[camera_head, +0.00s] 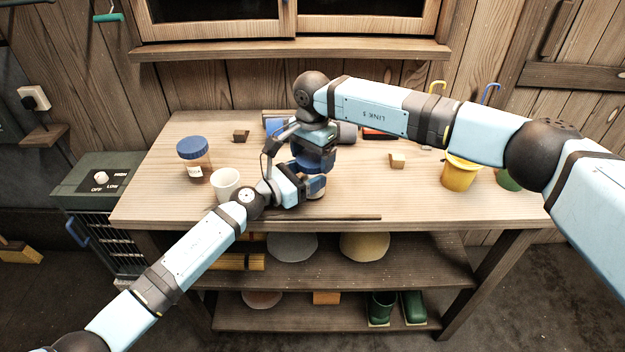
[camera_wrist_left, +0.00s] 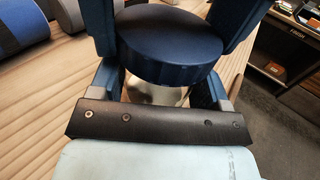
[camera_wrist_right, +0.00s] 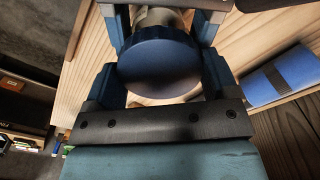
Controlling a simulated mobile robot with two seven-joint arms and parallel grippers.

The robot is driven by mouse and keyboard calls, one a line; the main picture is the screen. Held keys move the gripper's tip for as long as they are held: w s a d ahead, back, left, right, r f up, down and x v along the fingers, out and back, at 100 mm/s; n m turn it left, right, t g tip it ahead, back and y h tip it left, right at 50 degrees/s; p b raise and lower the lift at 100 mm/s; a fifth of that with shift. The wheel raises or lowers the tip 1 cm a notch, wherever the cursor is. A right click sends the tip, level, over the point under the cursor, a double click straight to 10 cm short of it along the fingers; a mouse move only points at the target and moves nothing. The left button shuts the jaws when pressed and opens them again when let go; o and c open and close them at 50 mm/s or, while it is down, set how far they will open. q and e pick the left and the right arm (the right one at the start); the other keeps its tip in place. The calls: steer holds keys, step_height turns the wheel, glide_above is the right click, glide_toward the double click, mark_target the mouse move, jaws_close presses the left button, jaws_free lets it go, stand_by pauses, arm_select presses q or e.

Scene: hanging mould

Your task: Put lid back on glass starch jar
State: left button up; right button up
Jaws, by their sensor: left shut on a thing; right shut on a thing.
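A glass jar (camera_wrist_left: 155,92) with pale contents stands near the table's front edge, mostly hidden in the head view. My left gripper (camera_head: 310,186) is shut around its body from the front left. A round dark blue lid (camera_wrist_left: 170,45) is over the jar's mouth; it also shows in the right wrist view (camera_wrist_right: 160,62). My right gripper (camera_head: 313,160) reaches down from above and is shut on the lid. The lid looks roughly in line with the jar. I cannot tell whether it is seated or just above the rim.
Another blue-lidded jar (camera_head: 194,160) and a white cup (camera_head: 226,185) stand to the left. A blue roll lies behind my grippers. The table's front right is clear.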

steer(key=o, duration=0.9)
steer(key=shift+r, duration=2.3)
